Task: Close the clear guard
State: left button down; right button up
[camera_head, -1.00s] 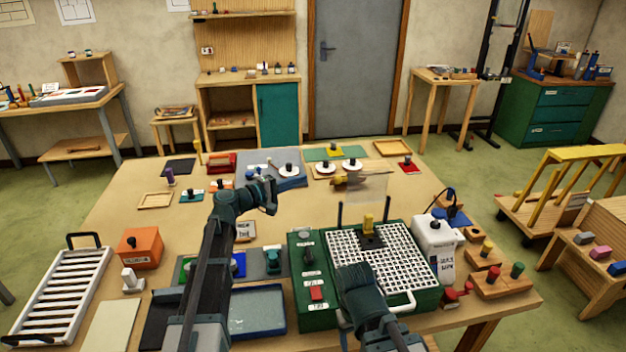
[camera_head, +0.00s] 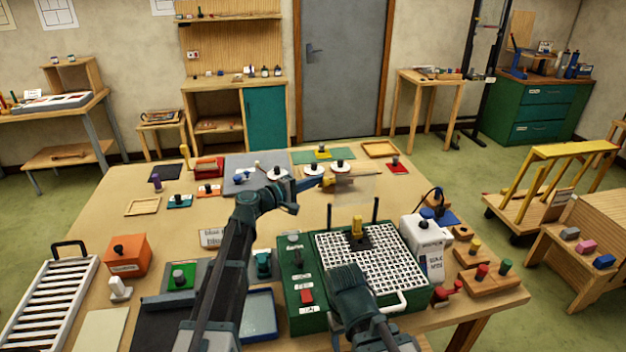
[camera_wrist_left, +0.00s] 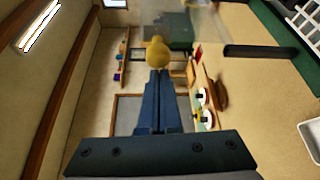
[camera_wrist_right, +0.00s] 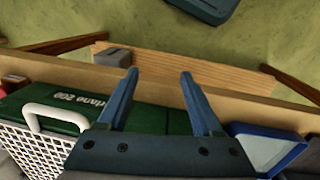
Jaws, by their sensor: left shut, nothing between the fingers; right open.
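The clear guard (camera_head: 355,190) stands raised on two dark posts above the back of the green machine (camera_head: 296,268) with its white grid (camera_head: 385,255). A yellow knob (camera_head: 328,182) sits at the guard's upper left. My left gripper (camera_head: 318,182) is shut and empty, its tips at or very near the knob. In the left wrist view the knob (camera_wrist_left: 157,52) is just beyond the closed fingertips; contact cannot be told. The guard (camera_wrist_left: 200,18) shows there as a blurred pane. My right gripper (camera_wrist_right: 158,75) is open and empty near the machine's front, which carries a white handle (camera_wrist_right: 50,112).
A yellow piece on a black base (camera_head: 357,232) sits on the grid. A white box (camera_head: 428,240) stands right of the machine. An orange box (camera_head: 127,255) and a white rack (camera_head: 55,300) are at left.

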jog(key=shift+f, duration=0.1)
pick_arm(q)
jog(key=shift+s+m+b, duration=0.3)
jog(key=shift+b, duration=0.05)
pick_arm(e)
jog(key=shift+f, duration=0.25)
